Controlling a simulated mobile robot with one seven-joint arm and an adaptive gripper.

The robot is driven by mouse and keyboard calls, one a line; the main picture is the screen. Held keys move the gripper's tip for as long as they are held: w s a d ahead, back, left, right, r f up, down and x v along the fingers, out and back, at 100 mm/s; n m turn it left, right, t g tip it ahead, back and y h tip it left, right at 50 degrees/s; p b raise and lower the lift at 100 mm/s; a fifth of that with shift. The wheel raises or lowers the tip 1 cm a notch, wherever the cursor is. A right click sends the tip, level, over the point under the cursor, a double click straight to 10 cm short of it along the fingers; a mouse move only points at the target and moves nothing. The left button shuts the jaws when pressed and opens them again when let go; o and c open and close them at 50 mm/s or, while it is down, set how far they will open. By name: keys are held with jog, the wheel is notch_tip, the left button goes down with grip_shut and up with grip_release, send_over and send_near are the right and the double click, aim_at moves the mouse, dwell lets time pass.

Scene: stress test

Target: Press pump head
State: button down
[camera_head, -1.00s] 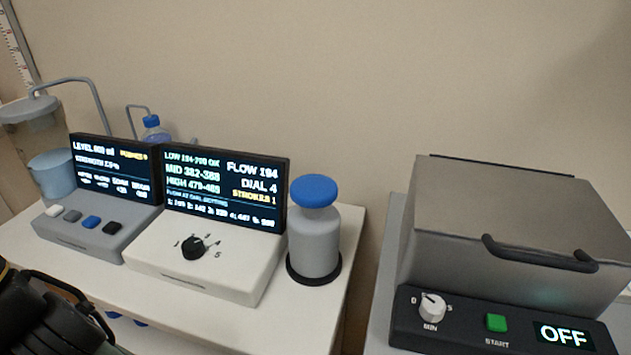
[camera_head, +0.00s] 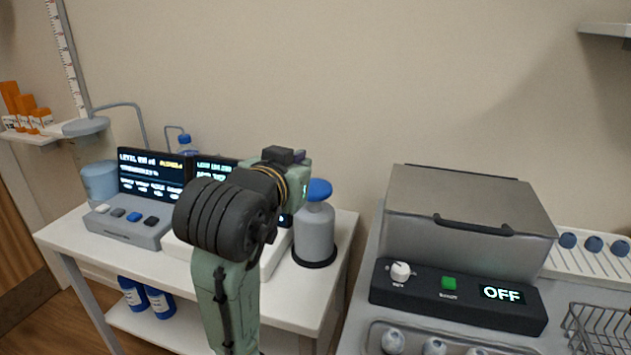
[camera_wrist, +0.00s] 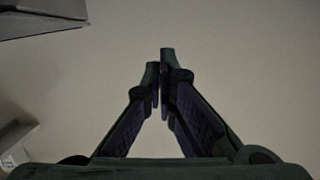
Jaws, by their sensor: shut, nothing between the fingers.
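The pump bottle is a grey cylinder (camera_head: 315,232) with a blue domed pump head (camera_head: 319,190), standing upright in a dark ring base at the right end of the white table in the head view. My arm reaches up in front of the dial console (camera_head: 277,258) and hides most of its screen and its dial. My gripper shows in the wrist view (camera_wrist: 161,75) with its fingertips together and nothing between them. The wrist view shows mostly bare wall beyond the fingers, and the pump head is not in it.
A grey button console (camera_head: 128,222) with a screen and a pale blue container (camera_head: 100,182) stand left of my arm. A grey lidded machine (camera_head: 470,205) reading OFF stands to the right. Blue bottles (camera_head: 146,297) sit on the lower shelf.

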jog(key=shift+d+f, duration=0.2)
jog(key=shift+f, duration=0.05)
jog(key=shift+w, duration=0.1)
jog(key=p, duration=0.3)
send_over(316, 191)
jog(key=shift+w+d+f, duration=0.1)
jog(key=shift+d+f, duration=0.05)
jog(key=shift+f, duration=0.5)
jog(key=shift+w+d+f, duration=0.1)
jog(key=shift+f, duration=0.5)
jog(key=shift+s+a+f, duration=0.1)
jog(key=shift+f, duration=0.5)
jog(key=shift+s+a+f, duration=0.1)
jog(key=shift+f, duration=1.25)
